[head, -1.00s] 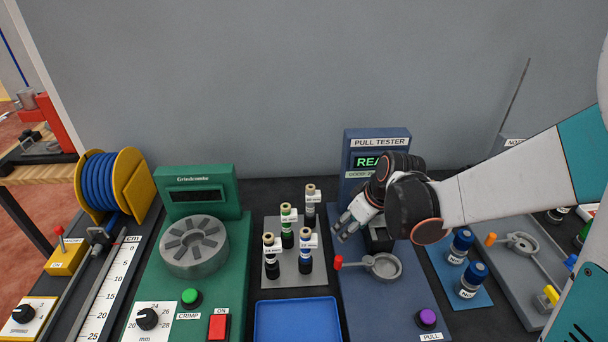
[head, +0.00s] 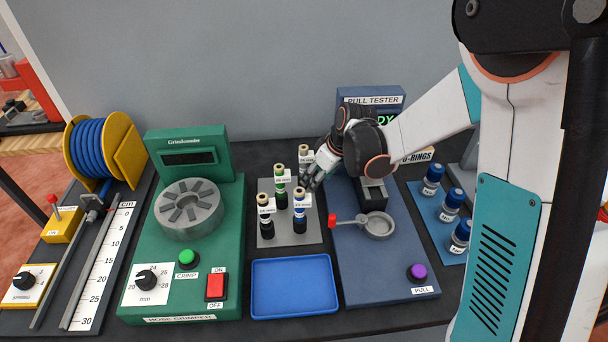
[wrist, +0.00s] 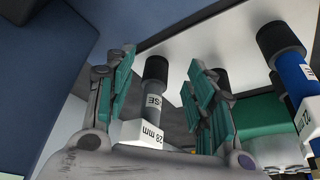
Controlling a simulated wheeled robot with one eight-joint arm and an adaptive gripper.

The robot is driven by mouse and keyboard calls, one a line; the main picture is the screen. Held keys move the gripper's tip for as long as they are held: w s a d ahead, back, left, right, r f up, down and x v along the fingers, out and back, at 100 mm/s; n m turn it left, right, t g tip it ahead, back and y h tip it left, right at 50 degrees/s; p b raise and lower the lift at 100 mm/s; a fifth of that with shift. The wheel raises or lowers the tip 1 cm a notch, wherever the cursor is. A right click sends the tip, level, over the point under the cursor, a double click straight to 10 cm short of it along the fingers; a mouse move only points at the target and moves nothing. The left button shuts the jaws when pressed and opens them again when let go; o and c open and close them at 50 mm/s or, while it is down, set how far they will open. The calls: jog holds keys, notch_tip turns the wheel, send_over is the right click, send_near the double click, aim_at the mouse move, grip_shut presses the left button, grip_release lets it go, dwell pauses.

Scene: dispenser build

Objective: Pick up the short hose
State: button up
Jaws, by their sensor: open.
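I see no separate piece that I can make out as the short hose. Blue hose (head: 92,152) is wound on the yellow reel at the left. My gripper (head: 309,180) is above the back right of the grey stand (head: 267,235), which holds several upright black-based pieces with size tags. In the wrist view, my gripper (wrist: 163,75) is open, its teal-padded fingers on either side of a grey piece tagged 28 mm (wrist: 158,95). I cannot tell whether they touch it. The blue-banded piece (head: 299,212) stands nearer the front and also shows at right in the wrist view (wrist: 293,75).
The blue tray (head: 292,287) in front of the stand is empty. The green crimper (head: 200,265) is left of it, the pull tester (head: 385,250) right. Blue-capped bottles (head: 452,200) stand further right. The cm scale (head: 100,265) is at the left.

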aim_at(304, 170)
jog(key=shift+w+a, duration=0.35)
jog(key=w+a+b, duration=0.1)
jog(key=w+a+f+b, duration=0.1)
jog(key=w+a, duration=0.1)
jog(key=shift+w+f, duration=0.1)
jog(key=shift+f, duration=0.05)
grip_shut()
